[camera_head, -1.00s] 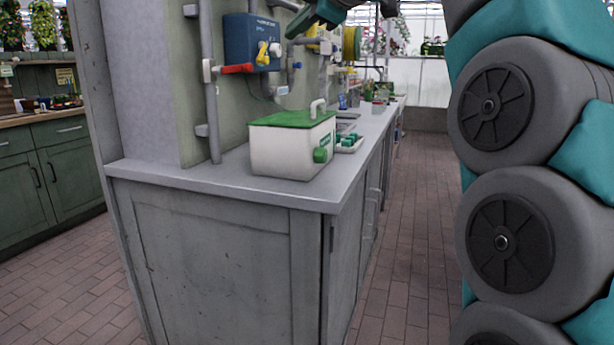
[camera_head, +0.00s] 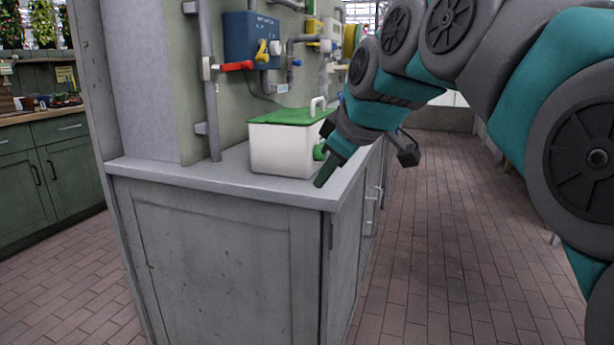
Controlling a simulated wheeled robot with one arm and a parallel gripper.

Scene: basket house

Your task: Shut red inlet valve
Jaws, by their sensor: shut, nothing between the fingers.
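The red inlet valve handle (camera_head: 236,66) is a short red lever on the grey vertical pipe (camera_head: 211,110) at the wall. It points sideways to the right, across the line of the pipe, from a white valve body (camera_head: 208,68). My gripper (camera_head: 322,182) is shut and empty. It points down in front of the right end of the green-lidded white box, near the counter's front right corner. It is to the right of and lower than the red handle, well apart from it. My gripper hides part of the box's right side.
The white box (camera_head: 280,150) with a green lid stands on the grey counter (camera_head: 190,176). Pipes and a yellow hose reel (camera_head: 351,40) line the wall behind. The counter's left front is clear.

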